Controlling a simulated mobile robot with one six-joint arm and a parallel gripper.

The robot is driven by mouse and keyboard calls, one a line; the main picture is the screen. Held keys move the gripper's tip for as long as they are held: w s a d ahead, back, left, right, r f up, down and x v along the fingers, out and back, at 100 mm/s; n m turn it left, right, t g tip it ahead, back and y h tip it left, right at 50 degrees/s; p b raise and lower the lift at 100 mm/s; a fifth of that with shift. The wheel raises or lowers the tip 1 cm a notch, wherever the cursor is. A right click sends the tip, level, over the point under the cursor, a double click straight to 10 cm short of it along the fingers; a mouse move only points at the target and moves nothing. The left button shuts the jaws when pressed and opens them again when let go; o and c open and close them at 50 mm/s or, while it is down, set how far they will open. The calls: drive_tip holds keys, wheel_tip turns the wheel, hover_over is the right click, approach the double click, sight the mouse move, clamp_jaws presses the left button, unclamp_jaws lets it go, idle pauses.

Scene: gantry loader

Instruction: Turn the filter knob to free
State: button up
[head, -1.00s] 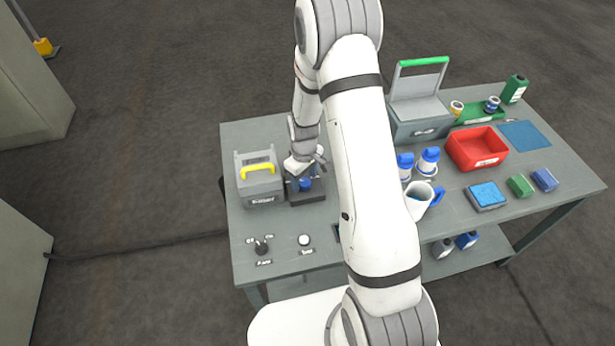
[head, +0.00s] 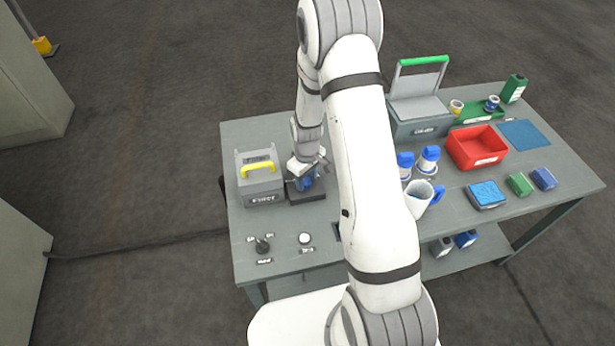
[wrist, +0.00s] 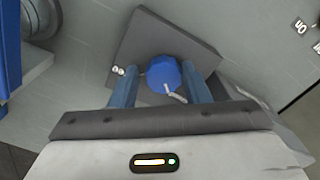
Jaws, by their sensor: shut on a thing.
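The filter knob (wrist: 162,72) is blue and stands on a dark square base (wrist: 139,48), with a pale pointer on its lower right edge in the wrist view. My gripper (wrist: 161,88) has one blue finger on each side of the knob and is shut on it. Small white marks on the base show left of the knob but are too small to read. In the head view the dark base (head: 296,195) sits on the grey table, and my gripper (head: 306,180) is over it, hiding most of the knob.
A grey box with a yellow handle (head: 259,179) stands close left of the base. A black switch (head: 262,246) and a white button (head: 305,238) are at the table's front. A white jug (head: 417,201), blue-capped bottles (head: 428,160) and a red bin (head: 476,148) are to the right.

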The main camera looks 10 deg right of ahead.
drive_tip(key=shift+a, duration=0.2)
drive_tip(key=shift+c, duration=0.8)
drive_tip(key=shift+w+a+m+b, duration=0.1)
drive_tip(key=shift+w+m+b, duration=0.15)
drive_tip(key=shift+m+b, duration=0.85)
drive_tip(key=m+b, duration=0.3)
drive_tip(key=m, duration=0.3)
drive_tip(key=shift+b, duration=0.4)
drive_tip(key=m+b, duration=0.2)
drive_tip(key=m, duration=0.2)
drive_tip(key=shift+m, duration=0.4)
drive_tip(key=m+b, duration=0.1)
drive_tip(key=m, duration=0.3)
drive_tip(key=shift+r+m+b, duration=0.15)
drive_tip(key=shift+m+b, duration=0.2)
drive_tip(key=shift+m, duration=0.05)
drive_tip(key=o, duration=1)
drive_tip(key=shift+s, duration=0.1)
